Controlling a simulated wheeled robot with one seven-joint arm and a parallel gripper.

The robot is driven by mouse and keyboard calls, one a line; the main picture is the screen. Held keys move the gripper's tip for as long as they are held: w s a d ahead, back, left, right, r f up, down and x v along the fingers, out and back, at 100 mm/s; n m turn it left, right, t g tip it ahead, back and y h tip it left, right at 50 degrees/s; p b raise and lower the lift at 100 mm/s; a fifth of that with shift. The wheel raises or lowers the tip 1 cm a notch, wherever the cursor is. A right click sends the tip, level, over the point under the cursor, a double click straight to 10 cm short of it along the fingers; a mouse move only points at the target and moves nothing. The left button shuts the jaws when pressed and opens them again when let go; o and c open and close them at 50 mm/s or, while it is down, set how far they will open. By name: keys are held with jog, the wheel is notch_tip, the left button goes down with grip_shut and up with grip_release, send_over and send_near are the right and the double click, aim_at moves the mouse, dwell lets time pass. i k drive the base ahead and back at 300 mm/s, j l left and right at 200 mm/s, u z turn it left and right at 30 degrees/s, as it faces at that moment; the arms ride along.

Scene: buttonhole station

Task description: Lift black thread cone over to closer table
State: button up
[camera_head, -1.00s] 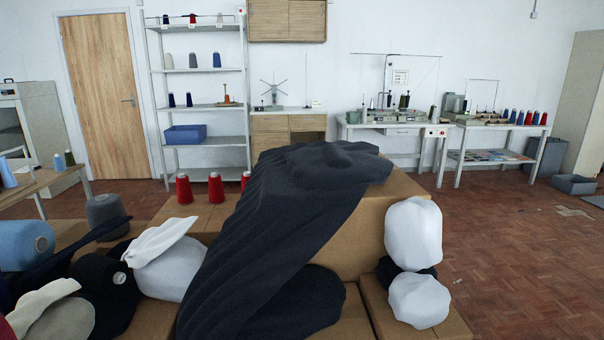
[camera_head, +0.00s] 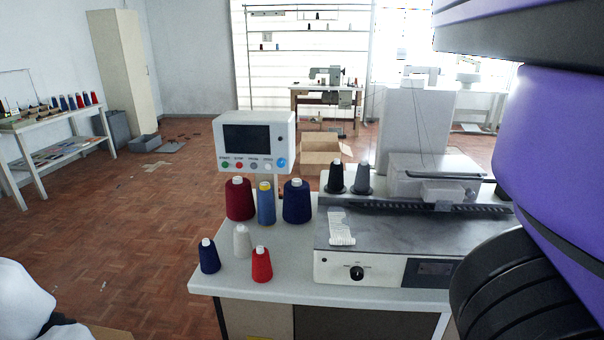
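A black thread cone (camera_head: 336,179) with a pale tip stands upright at the back left of a flat grey machine, beside a dark grey cone (camera_head: 363,181). The machine (camera_head: 330,262) sits on the closest table (camera_head: 285,288), a white-topped one. At the table's left stand several other cones: a dark red one (camera_head: 239,201), a blue one (camera_head: 266,206) and a navy one (camera_head: 297,203) behind a small navy, a white and a red one. My purple and black arm (camera_head: 560,170) fills the right edge and hides part of the machine. My gripper's fingers are not in view.
A control panel (camera_head: 254,141) with buttons stands behind the cones. An open cardboard box (camera_head: 318,152) lies on the floor beyond. A white table with cones (camera_head: 50,146) is at far left. White bundles (camera_head: 20,300) are at lower left.

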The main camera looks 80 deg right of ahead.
aim_at(335, 179)
jog(key=z, duration=1.9)
jog(key=i+j+z, duration=0.15)
jog(key=j, duration=0.3)
jog(key=k, duration=0.05)
